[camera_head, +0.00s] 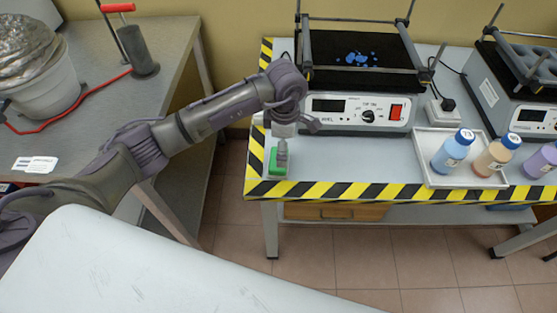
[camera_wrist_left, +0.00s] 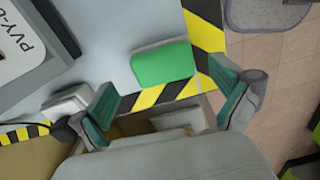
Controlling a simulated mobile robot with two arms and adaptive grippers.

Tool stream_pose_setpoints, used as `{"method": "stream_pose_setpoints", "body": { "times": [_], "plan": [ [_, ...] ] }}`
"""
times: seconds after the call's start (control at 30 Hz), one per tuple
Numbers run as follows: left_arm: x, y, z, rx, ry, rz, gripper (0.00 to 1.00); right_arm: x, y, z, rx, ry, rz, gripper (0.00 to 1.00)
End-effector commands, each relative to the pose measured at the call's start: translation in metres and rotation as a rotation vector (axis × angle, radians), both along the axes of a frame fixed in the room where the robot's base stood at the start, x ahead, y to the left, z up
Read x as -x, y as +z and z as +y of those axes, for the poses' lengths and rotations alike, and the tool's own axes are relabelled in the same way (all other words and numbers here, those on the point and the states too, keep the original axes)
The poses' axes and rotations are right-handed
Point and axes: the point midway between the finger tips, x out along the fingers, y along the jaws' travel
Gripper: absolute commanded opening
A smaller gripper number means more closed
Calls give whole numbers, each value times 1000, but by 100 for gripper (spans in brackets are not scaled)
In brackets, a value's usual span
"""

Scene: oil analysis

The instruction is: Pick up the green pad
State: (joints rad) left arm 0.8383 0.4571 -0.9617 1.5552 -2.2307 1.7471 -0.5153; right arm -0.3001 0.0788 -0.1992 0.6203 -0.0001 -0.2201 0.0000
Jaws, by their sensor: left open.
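The green pad (camera_head: 277,166) lies at the left front corner of the table with yellow and black edge tape. My left gripper (camera_head: 281,158) hangs over it from above and partly covers it in the head view. In the left wrist view the green pad (camera_wrist_left: 162,65) lies flat on a light base on the table, ahead of the open fingers. The left gripper (camera_wrist_left: 168,112) is open and empty, with its teal fingertips spread wide on both sides. My right gripper is not in view.
A shaker device (camera_head: 358,114) stands close behind the pad. A white tray (camera_head: 436,181) with several capped bottles is to the right. At left, a grey table (camera_head: 95,130) holds a foil-covered bucket (camera_head: 45,95). Floor shows between the tables.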

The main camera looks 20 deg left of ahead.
Motion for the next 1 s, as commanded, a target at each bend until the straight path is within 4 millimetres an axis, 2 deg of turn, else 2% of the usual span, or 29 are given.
{"method": "stream_pose_setpoints", "body": {
  "times": [0.23, 0.5, 0.8, 1.0],
  "plan": [
    [1, -19, 1, 1, 1, 4, 100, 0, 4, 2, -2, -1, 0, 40],
    [1, -57, 2, 1, 1, 2, 100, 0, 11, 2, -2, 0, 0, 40],
    [1, -62, 2, 2, 1, 0, 100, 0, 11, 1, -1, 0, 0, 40],
    [1, -62, 2, 2, 1, 0, 67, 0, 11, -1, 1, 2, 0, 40]
  ]
}}
